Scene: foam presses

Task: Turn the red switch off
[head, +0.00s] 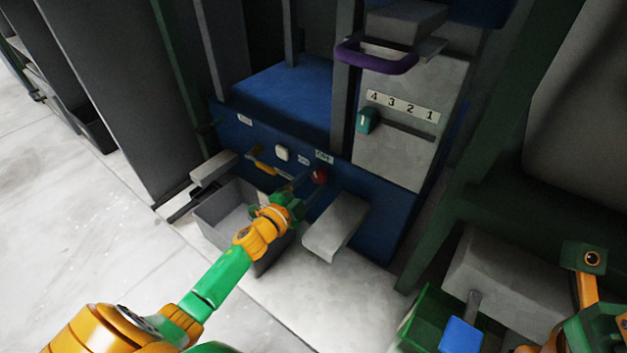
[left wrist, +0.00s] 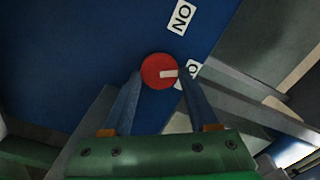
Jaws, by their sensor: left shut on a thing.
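The red switch (head: 319,176) is a round red knob on the blue front panel of the press. In the left wrist view the red switch (left wrist: 156,70) shows a short white bar pointing right, towards a partly hidden white label (left wrist: 190,72). My left gripper (head: 308,183) reaches the panel from the lower left. In the left wrist view its two fingers (left wrist: 159,78) are on either side of the knob, shut on it. My right arm shows at the lower right of the head view, but its gripper cannot be made out.
A white button (head: 282,153) and a yellow handle (head: 262,167) are on the panel to the left. A grey open bin (head: 212,222) stands below my left forearm. A grey ledge (head: 337,226) juts out right of the gripper. A green crate (head: 425,312) stands at lower right.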

